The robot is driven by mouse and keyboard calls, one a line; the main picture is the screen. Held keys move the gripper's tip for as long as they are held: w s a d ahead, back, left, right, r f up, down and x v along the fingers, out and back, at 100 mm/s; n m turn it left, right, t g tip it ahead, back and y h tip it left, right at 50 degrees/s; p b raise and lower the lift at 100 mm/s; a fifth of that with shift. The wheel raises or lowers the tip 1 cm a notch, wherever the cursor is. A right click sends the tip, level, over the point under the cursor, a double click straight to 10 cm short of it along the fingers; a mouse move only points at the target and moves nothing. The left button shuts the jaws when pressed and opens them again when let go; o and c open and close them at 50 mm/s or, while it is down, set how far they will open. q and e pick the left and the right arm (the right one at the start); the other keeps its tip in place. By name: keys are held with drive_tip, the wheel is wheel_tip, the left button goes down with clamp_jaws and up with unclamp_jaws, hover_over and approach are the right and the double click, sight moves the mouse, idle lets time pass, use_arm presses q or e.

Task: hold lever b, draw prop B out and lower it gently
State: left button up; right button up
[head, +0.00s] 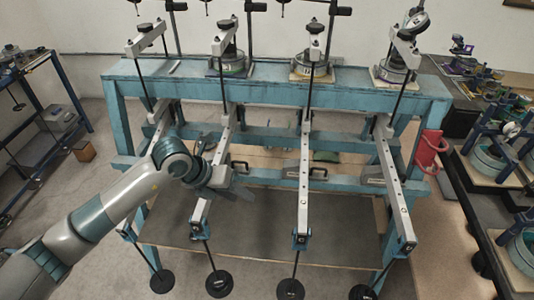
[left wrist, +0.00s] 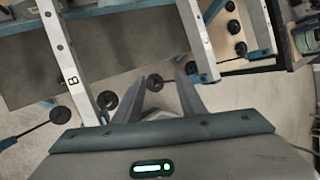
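Lever b (head: 211,185) is a pale bar, second from the left on the blue frame, sloping toward me. Its letter B shows on the bar in the left wrist view (left wrist: 68,62). My left gripper (head: 241,193) is beside the lever, on its right. In the left wrist view its two fingers (left wrist: 160,78) are apart with nothing between them, over the gap between lever b and the bar to its right. A dark handled piece (head: 238,166), which looks like prop B, sits by lever b just behind the gripper; its seating is partly hidden. My right gripper is not in view.
A neighbouring lever (head: 304,180) is to the right, with another (head: 392,180) beyond it. Black disc weights (head: 220,284) hang on rods from the lever ends. The blue crossbeam (head: 270,88) runs behind. A red part (head: 428,150) is on the right post.

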use_arm(q)
drive_tip(key=w+a+y, duration=0.1)
drive_tip(key=a, duration=0.2)
drive_tip(key=w+a+n+y, duration=0.1)
drive_tip(key=w+a+y, duration=0.1)
drive_tip(key=a, duration=0.2)
drive_tip(key=w+a+t+y, duration=0.1)
drive_tip(key=w+a+y, duration=0.1)
drive_tip(key=a, duration=0.2)
drive_tip(key=shift+a+r, duration=0.2)
drive_tip(key=shift+r, duration=0.05)
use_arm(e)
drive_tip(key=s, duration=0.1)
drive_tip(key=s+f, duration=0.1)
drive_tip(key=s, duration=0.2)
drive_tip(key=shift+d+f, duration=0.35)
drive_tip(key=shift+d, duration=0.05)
use_arm(q)
drive_tip(key=shift+f, duration=0.15)
drive_tip(key=shift+w+d+f+b, duration=0.1)
drive_tip(key=shift+w+f+b, duration=0.05)
drive_tip(key=shift+f+b, duration=0.45)
drive_tip(key=b+x, duration=0.4)
drive_tip(key=x, duration=0.2)
drive_tip(key=shift+f, duration=0.2)
drive_tip(key=shift+b+x, duration=1.05)
drive_tip(key=shift+b, duration=0.15)
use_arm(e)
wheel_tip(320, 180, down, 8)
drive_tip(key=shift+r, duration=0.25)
